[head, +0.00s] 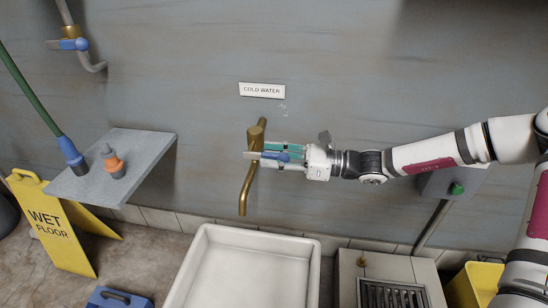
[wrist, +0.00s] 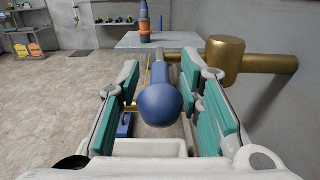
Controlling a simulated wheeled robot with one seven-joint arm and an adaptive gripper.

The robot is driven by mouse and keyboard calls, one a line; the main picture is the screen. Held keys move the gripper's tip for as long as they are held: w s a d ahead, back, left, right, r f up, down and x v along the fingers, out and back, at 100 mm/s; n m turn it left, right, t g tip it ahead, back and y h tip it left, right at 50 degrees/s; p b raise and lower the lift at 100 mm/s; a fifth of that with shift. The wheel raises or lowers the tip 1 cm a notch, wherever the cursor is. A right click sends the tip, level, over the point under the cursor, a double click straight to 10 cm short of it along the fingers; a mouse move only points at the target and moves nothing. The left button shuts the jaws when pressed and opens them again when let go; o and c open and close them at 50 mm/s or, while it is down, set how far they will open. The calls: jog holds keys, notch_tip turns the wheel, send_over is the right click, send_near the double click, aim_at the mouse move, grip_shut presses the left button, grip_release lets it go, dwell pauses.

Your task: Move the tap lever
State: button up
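The brass tap (head: 257,134) is on the grey wall below a "COLD WATER" sign, with its spout hanging down. In the wrist view its thick brass body (wrist: 225,55) is beyond my right finger. The tap's blue lever (wrist: 160,102) points toward the wrist camera, with its rounded end between my fingers. In the head view the lever (head: 283,156) is partly covered by my gripper (head: 264,155). My gripper is open around the lever, with teal pads on both sides. A gap shows on each side of the lever's end.
A white basin (head: 207,239) stands below the tap. A grey shelf (head: 140,145) at left carries an orange-and-grey hose fitting (head: 113,163). Another blue-levered tap (head: 75,44) is at upper left. A yellow wet-floor sign (head: 50,222) stands at left.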

aim_at(251, 151)
grip_shut()
jog(key=shift+r+p, duration=0.15)
jog(key=shift+p, duration=0.35)
jog(key=r+h+p, duration=0.1)
jog(key=p, duration=0.3)
jog(key=shift+h, duration=0.3)
jog(key=h+p, duration=0.1)
jog(key=p, duration=0.2)
jog(key=r+h+p, duration=0.1)
jog(key=p, duration=0.3)
jog(key=shift+a+r+g+h, duration=0.2)
jog(key=shift+r+g+h, duration=0.1)
jog(key=shift+g, duration=0.1)
jog(key=h+p, duration=0.1)
jog(key=p, duration=0.1)
jog(key=a+r+h+p, duration=0.1)
jog(key=h+p, duration=0.1)
jog(key=p, duration=0.1)
jog(key=shift+w+r+g, duration=0.1)
jog(key=shift+r+g, duration=0.1)
jog(key=shift+g, duration=0.1)
jog(key=h+p, duration=0.2)
jog(key=p, duration=0.1)
jog(key=shift+w+a+r, duration=0.2)
jog(key=shift+a+r, duration=0.1)
jog(key=shift+a, duration=0.05)
jog(key=shift+h, duration=0.3)
